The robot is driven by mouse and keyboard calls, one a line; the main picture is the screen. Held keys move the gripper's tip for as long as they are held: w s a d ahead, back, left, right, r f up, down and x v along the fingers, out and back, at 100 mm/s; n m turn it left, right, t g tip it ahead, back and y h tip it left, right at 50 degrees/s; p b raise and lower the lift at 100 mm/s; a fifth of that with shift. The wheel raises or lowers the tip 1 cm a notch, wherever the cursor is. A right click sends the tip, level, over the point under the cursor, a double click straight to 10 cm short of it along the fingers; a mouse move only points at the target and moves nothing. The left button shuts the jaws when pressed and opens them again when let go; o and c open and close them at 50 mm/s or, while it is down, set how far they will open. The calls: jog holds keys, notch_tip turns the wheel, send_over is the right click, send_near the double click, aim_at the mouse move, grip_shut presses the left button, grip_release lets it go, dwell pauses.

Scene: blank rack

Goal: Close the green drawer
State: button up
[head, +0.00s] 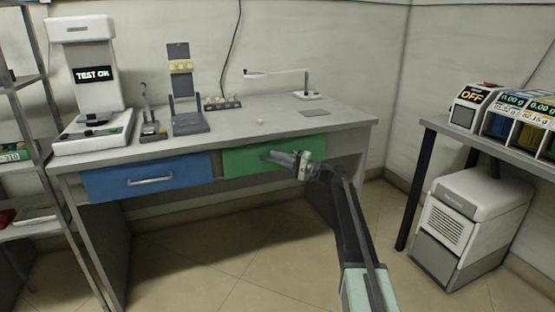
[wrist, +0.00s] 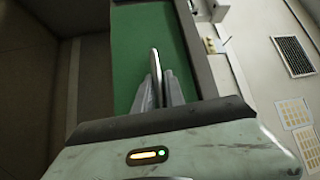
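The green drawer (head: 240,161) is under the right part of the desk top, to the right of the blue drawer. Its front looks close to the desk's front edge; I cannot tell whether a small gap is left. In the wrist view its green front (wrist: 135,35) fills the upper middle. My gripper (head: 272,155) is at the drawer front and hides its handle in the head view. In the wrist view the metal handle (wrist: 155,58) runs between my two fingers (wrist: 158,88), which are close together on either side of it.
The grey desk (head: 235,135) carries a white test machine (head: 88,75), a phone-like stand (head: 183,95) and a lamp (head: 310,95). The blue drawer (head: 115,180) looks shut. A side table (head: 490,147) and a white unit (head: 470,220) stand at right. Floor before the desk is clear.

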jog(key=shift+w, duration=0.1)
jog(key=shift+s+d+f, duration=0.2)
jog(key=shift+d+f, duration=0.05)
jog(key=shift+d, duration=0.15)
jog(key=r+v, duration=0.1)
jog(key=v, duration=0.5)
jog(key=shift+s+d+f+b, duration=0.3)
jog(key=shift+d+f+b, duration=0.1)
jog(key=shift+b, duration=0.05)
